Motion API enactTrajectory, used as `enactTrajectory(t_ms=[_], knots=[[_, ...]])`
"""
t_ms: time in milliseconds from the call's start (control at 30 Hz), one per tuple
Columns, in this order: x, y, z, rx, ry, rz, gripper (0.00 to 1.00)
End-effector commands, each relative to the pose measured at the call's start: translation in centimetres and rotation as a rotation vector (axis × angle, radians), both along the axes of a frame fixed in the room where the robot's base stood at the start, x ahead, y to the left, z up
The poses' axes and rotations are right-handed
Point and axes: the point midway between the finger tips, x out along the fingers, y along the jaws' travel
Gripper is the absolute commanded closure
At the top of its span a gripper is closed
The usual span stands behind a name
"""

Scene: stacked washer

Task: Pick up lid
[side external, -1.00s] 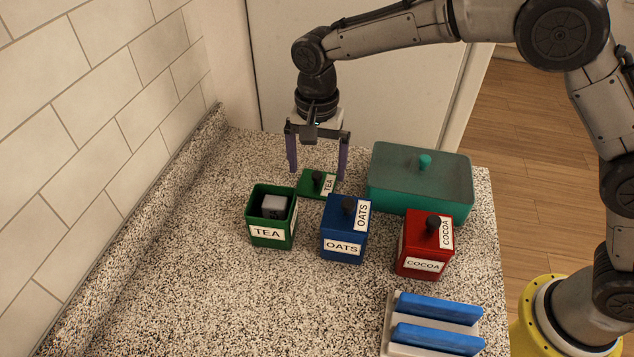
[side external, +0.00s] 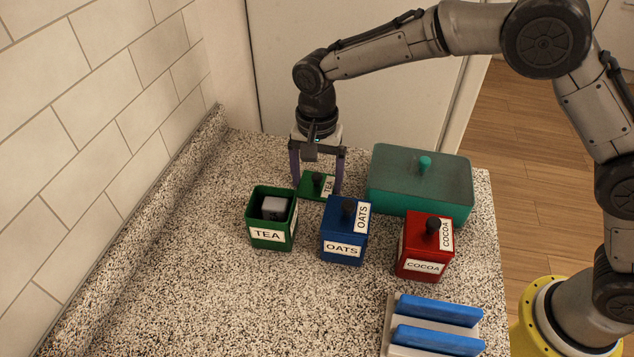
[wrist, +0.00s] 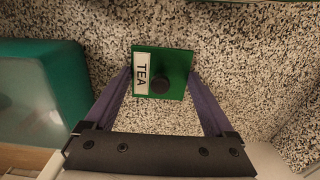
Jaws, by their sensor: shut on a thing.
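The green lid (side external: 310,190) has a black knob and a white TEA label. It is low at the counter behind the canisters; I cannot tell whether it still touches the counter. My gripper (side external: 317,188) is above it, pointing down, with its two purple fingers shut on opposite edges of the lid. In the wrist view, the lid (wrist: 172,62) sits between the fingertips (wrist: 161,72), with the knob facing the camera. The green TEA canister (side external: 270,236) is open, with a grey block (side external: 274,207) inside.
The blue OATS canister (side external: 342,248) and red COCOA canister (side external: 424,268) stand lidded in front. A teal box (side external: 420,185) with a knobbed lid is right of my gripper. A rack with blue slabs (side external: 440,310) is at the front right. The left counter is clear.

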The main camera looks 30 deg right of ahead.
Motion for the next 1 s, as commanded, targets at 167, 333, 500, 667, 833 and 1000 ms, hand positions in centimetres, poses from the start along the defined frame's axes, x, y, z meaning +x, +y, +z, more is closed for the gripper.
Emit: enactTrajectory(t_ms=[167,333,500,667,833,1000], knots=[[0.0,0.0,0.3,0.001,-0.002,0.000,0.65],[0.1,0.0,1.5,0.001,-0.003,0.000,0.65],[-0.7,-0.4,4.3,0.002,-0.004,0.000,0.65],[-3.3,-1.7,7.7,0.002,-0.005,0.000,0.65],[-6.6,-3.3,10.2,0.001,-0.002,0.000,0.65],[-9.5,-4.7,11.6,0.001,-0.002,0.000,0.65]])
